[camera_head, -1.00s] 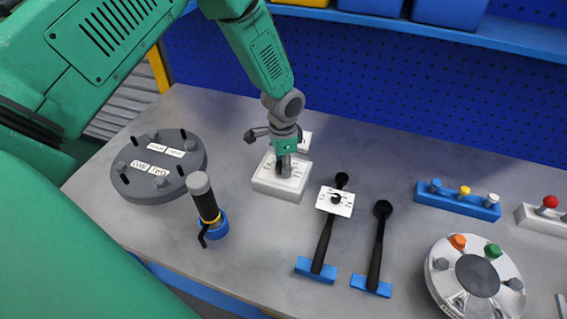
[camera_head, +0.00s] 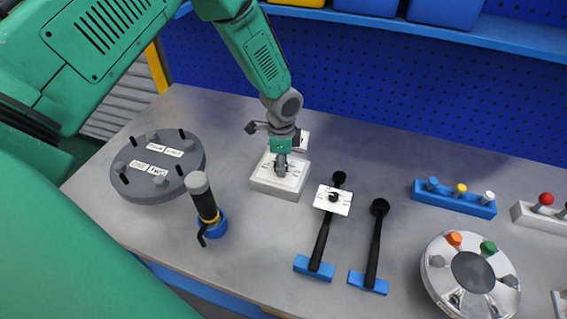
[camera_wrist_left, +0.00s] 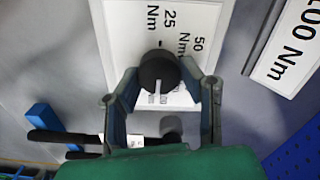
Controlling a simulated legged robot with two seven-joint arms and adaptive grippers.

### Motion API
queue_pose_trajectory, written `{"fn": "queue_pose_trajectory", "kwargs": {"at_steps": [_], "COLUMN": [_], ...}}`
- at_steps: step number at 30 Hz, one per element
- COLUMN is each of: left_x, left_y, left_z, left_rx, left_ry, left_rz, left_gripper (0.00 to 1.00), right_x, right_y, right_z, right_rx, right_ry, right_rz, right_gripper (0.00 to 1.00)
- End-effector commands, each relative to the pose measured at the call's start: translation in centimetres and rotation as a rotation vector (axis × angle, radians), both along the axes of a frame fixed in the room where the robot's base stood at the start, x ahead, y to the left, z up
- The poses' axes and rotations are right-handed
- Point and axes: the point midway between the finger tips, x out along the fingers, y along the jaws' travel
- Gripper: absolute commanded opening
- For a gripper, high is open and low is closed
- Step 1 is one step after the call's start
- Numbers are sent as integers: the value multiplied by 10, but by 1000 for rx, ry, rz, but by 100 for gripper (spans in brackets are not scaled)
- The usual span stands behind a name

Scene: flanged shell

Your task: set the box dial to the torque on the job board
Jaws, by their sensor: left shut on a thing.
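The white dial box (camera_head: 266,184) stands on the bench below my left gripper (camera_head: 282,166). In the left wrist view the box face (camera_wrist_left: 125,35) reads 25 Nm and 50 Nm; more print lies lower, partly hidden. The black dial knob (camera_wrist_left: 158,68) sits between the fingers of my left gripper (camera_wrist_left: 162,84), which is shut on it. A white mark on the knob points down in that view, away from the 25 Nm print. The job board (camera_wrist_left: 290,45) beside the box reads 100 Nm. My right gripper is not in view.
A grey flanged lid (camera_head: 145,190) and a black-and-blue tool (camera_head: 205,205) stand left. Two blue-ended wrenches (camera_head: 322,240) (camera_head: 375,245) lie right, one with a white card (camera_head: 333,200). A round silver flange (camera_head: 437,285) and a blue peg block (camera_head: 453,199) are farther right.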

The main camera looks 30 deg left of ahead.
Motion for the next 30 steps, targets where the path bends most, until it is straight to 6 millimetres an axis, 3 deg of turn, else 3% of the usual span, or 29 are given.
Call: {"fn": "queue_pose_trajectory", "kwargs": {"at_steps": [5,6,7,20,30], "left_x": [1,1,1,0,2], "left_y": [4,4,4,0,2], "left_z": [0,0,0,9,76], "left_rx": [5,5,5,3,1], "left_ry": [-2,-2,-1,-2,-3], "left_rz": [2,3,3,2,3], "left_gripper": [5,45,54,54,54], "right_x": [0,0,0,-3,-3], "right_y": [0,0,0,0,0], "right_z": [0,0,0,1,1], "right_rx": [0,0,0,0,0], "right_ry": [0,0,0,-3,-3], "right_rz": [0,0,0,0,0], "right_gripper": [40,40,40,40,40]}}
